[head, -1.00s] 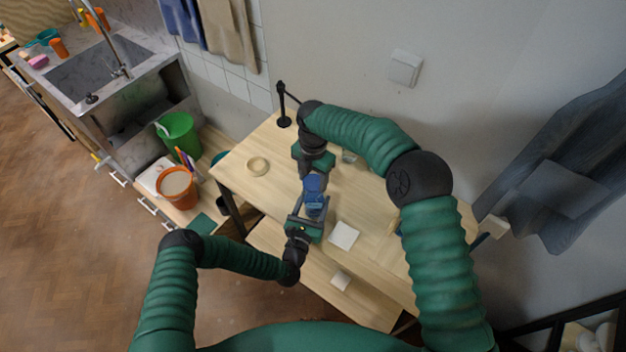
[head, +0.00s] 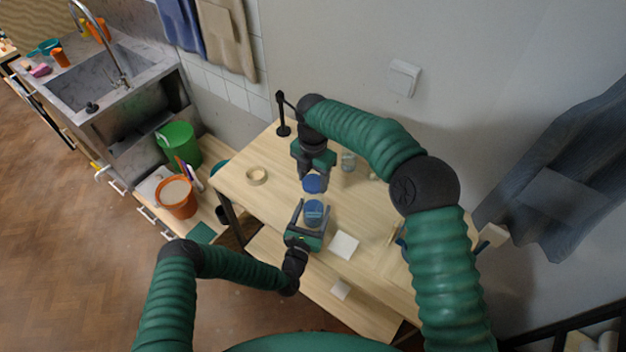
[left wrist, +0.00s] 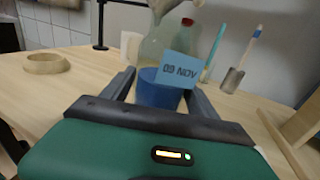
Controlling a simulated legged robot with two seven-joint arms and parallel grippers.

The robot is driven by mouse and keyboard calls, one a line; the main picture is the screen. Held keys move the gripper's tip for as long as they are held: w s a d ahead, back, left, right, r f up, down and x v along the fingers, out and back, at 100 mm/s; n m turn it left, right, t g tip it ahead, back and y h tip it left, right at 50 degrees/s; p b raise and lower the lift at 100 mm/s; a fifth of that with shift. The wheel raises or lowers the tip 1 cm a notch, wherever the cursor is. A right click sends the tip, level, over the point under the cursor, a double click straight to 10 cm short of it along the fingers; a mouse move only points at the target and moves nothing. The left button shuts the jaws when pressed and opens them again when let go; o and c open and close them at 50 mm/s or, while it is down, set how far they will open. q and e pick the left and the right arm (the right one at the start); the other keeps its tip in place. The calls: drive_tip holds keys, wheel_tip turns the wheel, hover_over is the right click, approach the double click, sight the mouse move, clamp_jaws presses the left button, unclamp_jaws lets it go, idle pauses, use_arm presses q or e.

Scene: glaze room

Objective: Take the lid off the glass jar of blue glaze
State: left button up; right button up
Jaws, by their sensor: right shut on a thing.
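In the left wrist view the jar (left wrist: 157,92) shows blue contents and a blue label reading "09 NOV". My left gripper (head: 311,209) is open, with one finger on each side of the jar; the fingers also show in the left wrist view (left wrist: 160,88).
A wooden ring (head: 257,176) lies at the table's left. A white tile (head: 343,246) lies right of my left gripper. The table's left part is mostly clear.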

use_arm(q)
drive_tip(key=o, duration=0.3)
